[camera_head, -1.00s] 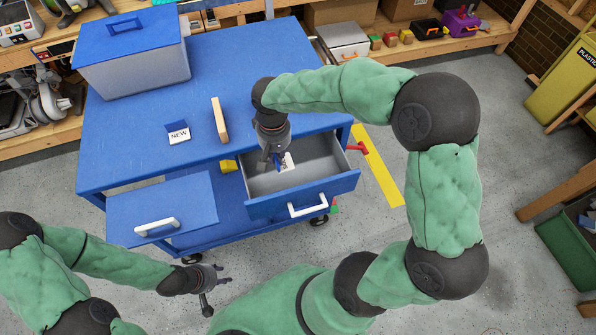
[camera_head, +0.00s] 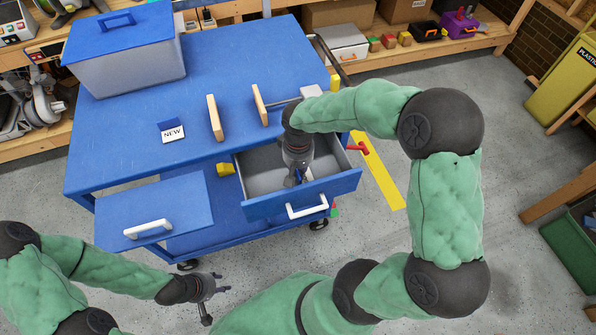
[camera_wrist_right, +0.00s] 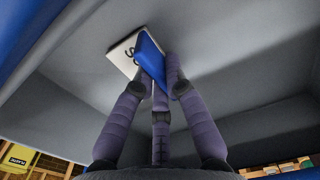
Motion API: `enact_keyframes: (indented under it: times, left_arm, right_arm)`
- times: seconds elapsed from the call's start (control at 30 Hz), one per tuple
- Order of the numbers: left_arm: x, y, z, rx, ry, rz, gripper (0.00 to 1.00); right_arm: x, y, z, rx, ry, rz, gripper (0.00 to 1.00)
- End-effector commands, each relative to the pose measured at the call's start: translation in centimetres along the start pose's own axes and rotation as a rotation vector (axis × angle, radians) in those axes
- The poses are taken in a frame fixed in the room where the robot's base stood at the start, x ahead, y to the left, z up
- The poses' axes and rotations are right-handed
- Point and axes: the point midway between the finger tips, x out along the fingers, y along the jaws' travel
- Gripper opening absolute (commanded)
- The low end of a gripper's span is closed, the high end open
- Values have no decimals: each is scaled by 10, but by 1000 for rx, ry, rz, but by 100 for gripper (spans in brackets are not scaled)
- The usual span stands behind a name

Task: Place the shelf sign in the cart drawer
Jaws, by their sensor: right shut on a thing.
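The shelf sign (camera_wrist_right: 126,56), a white card with a partly readable letter "S" on a blue piece, is in my right gripper (camera_wrist_right: 160,75) in the wrist view. The fingers are shut on its blue part. In the head view my right gripper (camera_head: 299,180) points down inside the open grey cart drawer (camera_head: 262,182), toward its right side, and mostly hides the sign. The sign is close to the drawer floor; I cannot tell whether it touches. My left gripper (camera_head: 218,284) is open and empty, below and apart from the cart's left drawer front.
The blue cart top (camera_head: 130,135) carries a lidded bin (camera_head: 130,65), a "NEW" sign (camera_head: 172,132) and two wooden pieces (camera_head: 214,118). The left drawer (camera_head: 150,210) has a white handle. A red lever (camera_head: 357,146) sits at the cart's right.

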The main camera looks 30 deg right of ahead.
Motion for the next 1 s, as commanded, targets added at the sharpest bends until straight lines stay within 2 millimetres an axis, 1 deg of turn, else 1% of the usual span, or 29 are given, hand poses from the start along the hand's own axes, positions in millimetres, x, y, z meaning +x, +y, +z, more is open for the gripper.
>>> enact_keyframes:
  times: [0.13, 0.27, 0.3, 0.37, 0.67, 0.77, 0.87, 1.0]
  left_arm:
    - [-1, 0, 0, 0, 0, 0, 40]
    - [2, -1, 0, 0, 0, 0, 40]
    - [1, 0, 0, 0, 0, 0, 40]
    - [1, 0, 0, 0, 0, 0, 40]
    - [1, 0, 0, 0, 0, 0, 40]
    - [-1, 0, 0, 0, 0, 0, 40]
    - [-5, 2, 0, 0, 0, 0, 40]
    - [-15, 5, 0, 0, 0, 0, 40]
  right_arm:
    - [-1, 0, 0, 0, 1, 0, 0]
    - [2, 0, 0, 0, 0, 0, 0]
    - [2, 0, 0, 0, 0, 0, 19]
    - [2, 0, 0, 0, 0, 0, 36]
    - [2, 0, 0, 0, 0, 0, 37]
    - [-1, 0, 0, 0, 1, 0, 37]
    - [-11, 0, -1, 0, 3, 0, 37]
    - [-37, 0, -1, 1, 4, 0, 37]
